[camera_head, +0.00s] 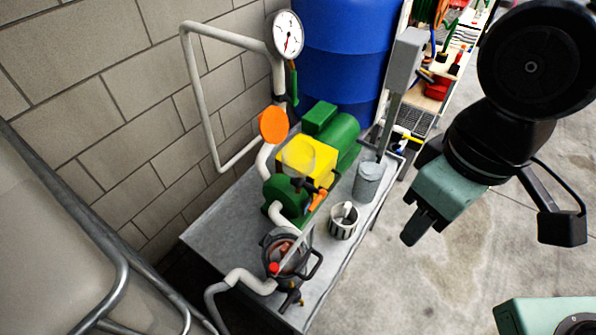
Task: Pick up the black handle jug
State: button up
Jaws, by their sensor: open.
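A dark round vessel with a black handle (270,246) stands near the front end of the grey metal table; it looks like the black handle jug. Its black loop handle sticks out on the right side, and its inside looks brownish. A pale pipe or rod crosses in front of its opening, and I cannot tell whether it touches. My gripper (416,190) hangs to the right of the table, over the concrete floor, up and right of the jug. It is open, empty and apart from everything.
A striped cup (343,229) and a grey cylinder (367,185) stand on the table's right side. A green and yellow pump (338,133), pipes and a gauge (287,36) fill its back and left. A blue barrel (342,60) stands behind.

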aim_at(371, 166)
jog(key=i+l+u, duration=0.1)
jog(key=u, duration=0.35)
jog(key=l+u, duration=0.3)
jog(key=u, duration=0.15)
jog(key=i+l+u, duration=0.1)
jog(key=l+u, duration=0.15)
jog(key=u, duration=0.2)
jog(key=l+u, duration=0.15)
jog(key=l, duration=0.5)
jog(key=l+u, duration=0.2)
jog(key=l, duration=0.45)
jog(key=l+u, duration=0.15)
jog(key=l, duration=0.5)
jog(key=k+l+u, duration=0.2)
jog(key=l, duration=0.45)
jog(key=i+l, duration=0.1)
jog(key=l, duration=0.75)
jog(key=i+l, duration=0.15)
jog(key=l, duration=0.3)
